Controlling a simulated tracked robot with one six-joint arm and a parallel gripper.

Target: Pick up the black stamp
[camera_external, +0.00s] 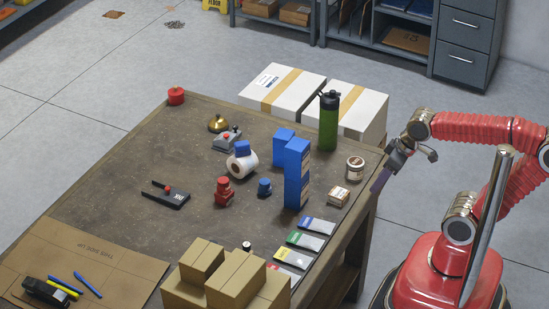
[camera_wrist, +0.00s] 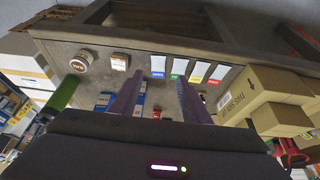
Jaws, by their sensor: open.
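No black stamp can be picked out for certain. A small dark piece (camera_external: 247,246) stands just behind the brown boxes in the external view, too small to identify. A flat black item with a red knob (camera_external: 178,198) lies left of centre on the table. My gripper (camera_external: 379,182) is open and empty, off the table's right edge in the external view and apart from both dark items. In the wrist view its two purple fingers (camera_wrist: 157,98) are spread, with the tabletop beyond them.
Tall blue boxes (camera_external: 297,175), a green bottle (camera_external: 328,125), a jar (camera_external: 355,168) and a small box (camera_external: 338,196) stand near my side. Coloured cards (camera_external: 305,242) lie along the edge. Brown boxes (camera_external: 235,280) crowd the front. The table's left middle is mostly clear.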

